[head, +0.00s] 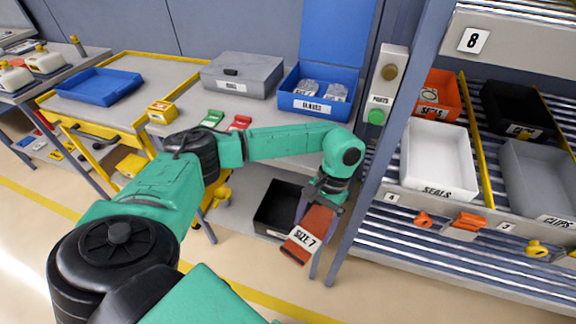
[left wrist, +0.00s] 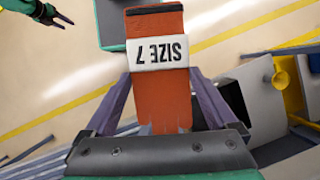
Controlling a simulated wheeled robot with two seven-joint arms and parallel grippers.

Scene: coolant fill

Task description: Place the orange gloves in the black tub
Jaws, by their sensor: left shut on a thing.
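The orange gloves (head: 318,222) are one flat bundle with a white band marked SIZE 7. My left gripper (head: 322,208) is shut on their upper end, and they hang tilted down from it. In the left wrist view the gloves (left wrist: 155,95) lie between the two purple-grey fingers (left wrist: 160,105). The black tub (head: 270,217) sits on the low shelf, left of the gloves in the head view. The gloves and gripper cover its right part. In the left wrist view, a green and dark gripper, apparently my right one (left wrist: 48,14), shows small at the upper left.
A grey post (head: 357,200) stands just right of the gloves. The bench (head: 290,135) is above the tub, with a blue GLOVES bin (head: 318,108) on it. A rack with a white SEALS bin (head: 437,185) is at the right. Open floor lies in front.

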